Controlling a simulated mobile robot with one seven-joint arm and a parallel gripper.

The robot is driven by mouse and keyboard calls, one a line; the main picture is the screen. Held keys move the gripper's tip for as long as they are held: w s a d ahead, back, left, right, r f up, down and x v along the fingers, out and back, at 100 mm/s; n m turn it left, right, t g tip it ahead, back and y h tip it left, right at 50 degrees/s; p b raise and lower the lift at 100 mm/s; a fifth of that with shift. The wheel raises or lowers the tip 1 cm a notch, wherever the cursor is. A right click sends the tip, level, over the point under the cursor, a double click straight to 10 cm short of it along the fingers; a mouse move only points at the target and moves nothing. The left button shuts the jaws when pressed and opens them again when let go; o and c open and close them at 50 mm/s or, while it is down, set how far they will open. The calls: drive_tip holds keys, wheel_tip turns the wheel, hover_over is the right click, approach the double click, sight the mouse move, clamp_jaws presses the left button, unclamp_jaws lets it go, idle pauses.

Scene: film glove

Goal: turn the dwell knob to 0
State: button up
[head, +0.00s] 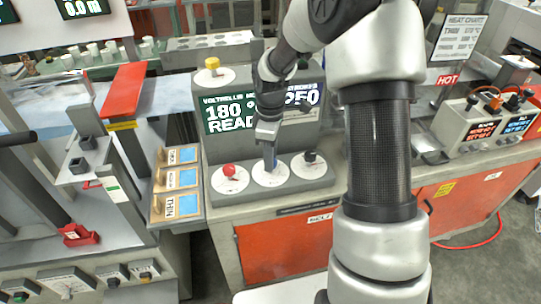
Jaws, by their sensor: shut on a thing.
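A grey control box carries three white round dials along its sloped front. The left dial has a red knob (229,170) and the right dial has a black knob (310,156). My gripper (270,163) points down at the middle dial (268,181) and is shut on its knob, which the fingers mostly hide. A little blue shows beside the fingertips. The dial labels are too small to read, so I cannot tell which is marked dwell or where the middle knob points. A yellow knob (212,64) sits on another dial at the upper left of the box.
The box's screen (229,114) reads 180 and READ, with 250 partly behind my arm. Wooden sample boards (178,181) stand left of the box, one marked THIN. A hot unit (484,128) with red displays is at right. Orange cabinet doors (284,246) are below.

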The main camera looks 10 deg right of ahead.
drive_tip(key=shift+r, duration=0.1)
drive_tip(key=o, duration=1)
drive_tip(key=shift+o, duration=0.2)
wheel_tip(320, 180, up, 17)
drive_tip(key=p, duration=0.1)
drive_tip(key=shift+r, duration=0.2)
drive_tip(key=s+r+m+t+p, duration=0.3)
drive_tip(key=s+r+m, duration=0.3)
drive_tip(key=s+r, duration=0.6)
drive_tip(key=s+m+t+p, duration=0.2)
drive_tip(key=s+m, duration=0.5)
drive_tip(key=s, duration=0.5)
drive_tip(key=shift+f+t, duration=0.3)
drive_tip(key=shift+f, duration=0.1)
